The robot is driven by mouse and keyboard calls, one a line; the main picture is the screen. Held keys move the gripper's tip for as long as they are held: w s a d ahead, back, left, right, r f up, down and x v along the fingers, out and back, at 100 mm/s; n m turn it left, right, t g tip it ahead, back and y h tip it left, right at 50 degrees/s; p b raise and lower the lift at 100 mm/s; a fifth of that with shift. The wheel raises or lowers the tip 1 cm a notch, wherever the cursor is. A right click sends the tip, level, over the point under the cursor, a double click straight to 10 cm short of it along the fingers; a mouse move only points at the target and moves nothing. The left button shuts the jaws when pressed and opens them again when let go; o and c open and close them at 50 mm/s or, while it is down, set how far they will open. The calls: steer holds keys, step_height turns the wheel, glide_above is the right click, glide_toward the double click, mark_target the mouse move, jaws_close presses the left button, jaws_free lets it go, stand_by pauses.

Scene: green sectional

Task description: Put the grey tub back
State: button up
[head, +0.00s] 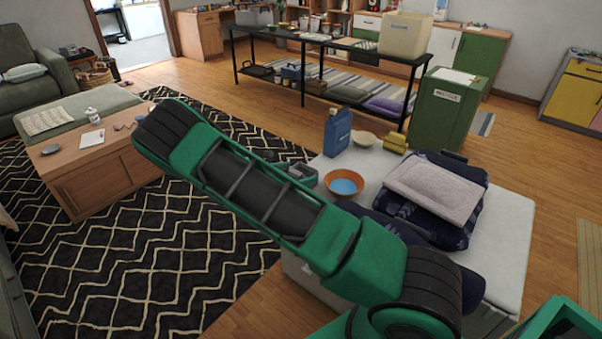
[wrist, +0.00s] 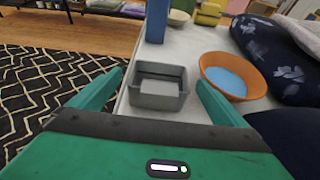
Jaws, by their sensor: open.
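A small grey tub (wrist: 158,98) with an open top sits on the white tabletop near its left edge. It also shows in the head view (head: 303,173), partly hidden behind my arm. In the wrist view my gripper (wrist: 160,84) is open, with its two green fingers apart. The tub appears between and just beyond the fingertips; I cannot tell whether they touch it. In the head view my arm hides most of my gripper.
An orange bowl (wrist: 233,76) with blue inside stands close right of the tub. A blue jug (head: 337,132) stands behind it. A pale bowl (head: 363,139), yellow item (head: 396,143) and folded dark fabric (head: 455,170) crowd the table. Patterned rug (head: 110,220) lies left.

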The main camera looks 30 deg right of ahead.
steer(key=v, duration=0.9)
steer(key=s+d+r+m+g+y, duration=0.3)
steer(key=s+d+r+m, duration=0.15)
steer(key=s+m, duration=0.4)
steer(key=s+d+r+m+g+y, duration=0.35)
steer(key=s+r+m, duration=0.3)
steer(key=s, duration=0.35)
steer(key=s+a+r+m+y, duration=0.1)
steer(key=s+r+m+y, duration=0.1)
steer(key=s, duration=0.6)
steer(key=s+a+r+m+t+y, duration=0.1)
steer(key=s+a+r+m+y, duration=0.1)
steer(key=s+r+m, duration=0.3)
steer(key=s+a+r+m+t+y, duration=0.1)
steer(key=s+r+m+y, duration=0.1)
steer(key=s+m, duration=0.4)
steer(key=s+r, duration=0.1)
steer(key=s, duration=0.4)
steer(key=shift+a+r, duration=0.2)
steer(key=shift+r, duration=0.15)
